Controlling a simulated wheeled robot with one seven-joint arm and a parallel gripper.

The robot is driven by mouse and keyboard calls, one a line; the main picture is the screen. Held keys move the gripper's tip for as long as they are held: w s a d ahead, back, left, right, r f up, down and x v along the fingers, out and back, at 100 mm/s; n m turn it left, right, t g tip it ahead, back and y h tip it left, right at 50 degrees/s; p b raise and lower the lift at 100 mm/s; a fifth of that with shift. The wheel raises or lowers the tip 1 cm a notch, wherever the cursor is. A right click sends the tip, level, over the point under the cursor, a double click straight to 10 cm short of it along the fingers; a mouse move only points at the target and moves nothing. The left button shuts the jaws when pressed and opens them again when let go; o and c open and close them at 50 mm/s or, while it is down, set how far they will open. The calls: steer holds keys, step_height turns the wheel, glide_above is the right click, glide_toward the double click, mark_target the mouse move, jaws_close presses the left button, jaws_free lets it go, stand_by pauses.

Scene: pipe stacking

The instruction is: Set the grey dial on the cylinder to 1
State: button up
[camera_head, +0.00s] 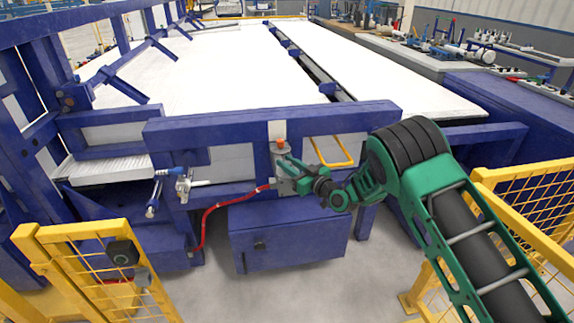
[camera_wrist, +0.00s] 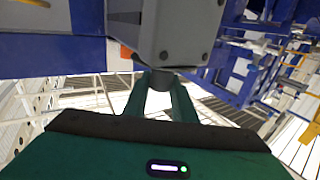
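In the head view, a small grey unit (camera_head: 290,172), which I take for the cylinder, hangs on the blue frame under an orange cap (camera_head: 281,144). My gripper (camera_head: 305,184) reaches it from the right. In the wrist view, the grey housing (camera_wrist: 180,32) fills the top middle. A small dark round part (camera_wrist: 166,80), likely the grey dial, sticks out below it. My gripper's green fingers (camera_wrist: 163,90) converge at this part, one on each side. I cannot tell whether they press on it. No dial number is readable.
A red hose (camera_head: 213,212) runs from the unit down to the left. The blue beam (camera_head: 215,126) and a blue box (camera_head: 285,238) are close around it. Yellow fences (camera_head: 95,275) stand at both front sides.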

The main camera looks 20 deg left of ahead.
steer(key=shift+g, duration=0.3)
steer(key=shift+w+f+n+g+y, duration=0.1)
steer(key=shift+n+g+y, duration=0.5)
steer(key=shift+n+g, duration=0.2)
steer(key=shift+n+g+y, duration=0.3)
steer(key=shift+n+g, duration=0.4)
steer(key=shift+g, duration=0.4)
steer(key=shift+s, duration=0.2)
steer(key=o, duration=1)
steer(key=shift+o, duration=0.2)
